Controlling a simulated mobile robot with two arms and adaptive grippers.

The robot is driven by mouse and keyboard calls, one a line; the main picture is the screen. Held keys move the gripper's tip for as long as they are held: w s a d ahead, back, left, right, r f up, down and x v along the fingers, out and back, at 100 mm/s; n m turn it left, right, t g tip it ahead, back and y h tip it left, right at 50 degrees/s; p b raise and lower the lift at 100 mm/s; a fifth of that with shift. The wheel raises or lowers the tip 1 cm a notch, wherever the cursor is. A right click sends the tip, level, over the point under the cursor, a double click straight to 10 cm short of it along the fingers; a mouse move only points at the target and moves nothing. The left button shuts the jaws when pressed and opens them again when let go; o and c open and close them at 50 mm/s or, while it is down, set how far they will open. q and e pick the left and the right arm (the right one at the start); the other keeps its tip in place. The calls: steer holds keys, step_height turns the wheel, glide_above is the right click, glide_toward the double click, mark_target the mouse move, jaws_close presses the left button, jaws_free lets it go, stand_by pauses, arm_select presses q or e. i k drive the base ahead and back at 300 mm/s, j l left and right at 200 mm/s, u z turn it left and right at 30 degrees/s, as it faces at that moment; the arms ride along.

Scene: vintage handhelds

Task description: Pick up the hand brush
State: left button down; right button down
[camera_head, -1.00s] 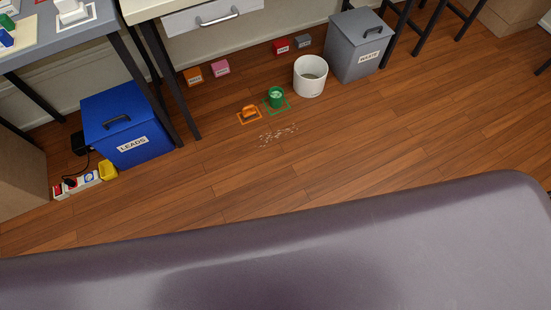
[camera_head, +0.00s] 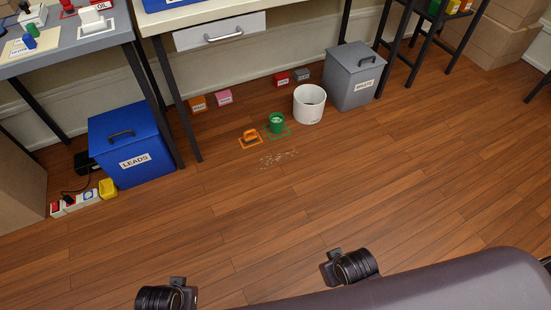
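A small orange object with a raised handle, which looks like the hand brush (camera_head: 250,136), sits on the floor inside an orange outlined square. It is small in view, and its bristles cannot be made out. Pale crumbs (camera_head: 278,159) lie scattered on the floor just in front of it. Neither gripper's fingers show. Only two black ringed parts of my arms show at the bottom edge, well short of the brush.
A green cup (camera_head: 277,123) stands right of the brush in a green outline, with a white bin (camera_head: 309,104) beyond. A grey lidded bin (camera_head: 355,76) and a blue LEADS box (camera_head: 131,146) flank the area. Desk legs stand behind. The floor in front is clear.

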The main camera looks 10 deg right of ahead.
mark_target(248, 139)
steer(key=i+j, duration=0.4)
steer(key=i, duration=0.15)
steer(key=i+j+z, duration=0.15)
steer(key=i+j, duration=0.25)
steer(key=i, duration=0.1)
